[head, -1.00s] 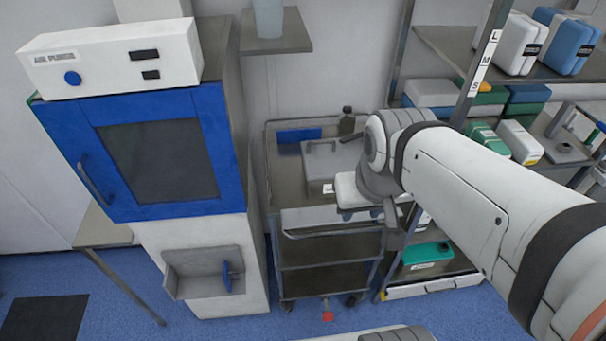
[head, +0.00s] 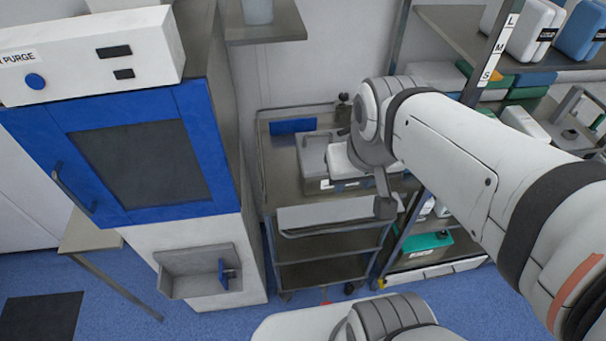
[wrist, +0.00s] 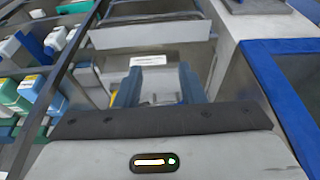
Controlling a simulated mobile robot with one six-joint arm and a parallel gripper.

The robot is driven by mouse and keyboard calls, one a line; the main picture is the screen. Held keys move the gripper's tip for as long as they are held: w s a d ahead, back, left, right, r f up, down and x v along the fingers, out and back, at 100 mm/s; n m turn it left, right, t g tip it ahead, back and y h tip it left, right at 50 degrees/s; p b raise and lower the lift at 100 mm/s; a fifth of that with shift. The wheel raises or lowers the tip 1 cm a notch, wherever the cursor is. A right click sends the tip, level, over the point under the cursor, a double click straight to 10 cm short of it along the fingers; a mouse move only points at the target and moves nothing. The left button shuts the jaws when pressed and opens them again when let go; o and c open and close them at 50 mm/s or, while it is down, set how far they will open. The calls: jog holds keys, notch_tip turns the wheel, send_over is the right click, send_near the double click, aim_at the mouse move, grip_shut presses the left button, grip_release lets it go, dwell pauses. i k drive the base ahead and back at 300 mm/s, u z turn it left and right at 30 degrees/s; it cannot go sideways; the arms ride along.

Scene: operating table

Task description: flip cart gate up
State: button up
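The cart (head: 283,180) stands between the blue-doored cabinet and the shelf rack. Its gate (head: 338,213) is a pale grey panel along the cart's front edge, above a metal rail; it also shows at the top of the wrist view (wrist: 150,34). The gate appears apart from the fingers.
A grey case (head: 313,150) and a blue bin (head: 293,126) sit on the cart top. The cabinet (head: 145,165) closes off the left side. The rack (head: 450,258) with boxes stands close on the right. A small shelf (head: 265,30) overhangs behind.

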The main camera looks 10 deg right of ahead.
aim_at(357, 207)
jog(key=z, duration=0.6)
jog(key=k, duration=1.7)
jog(key=u, duration=0.55)
jog(key=i, duration=1)
jog(key=z, duration=0.05)
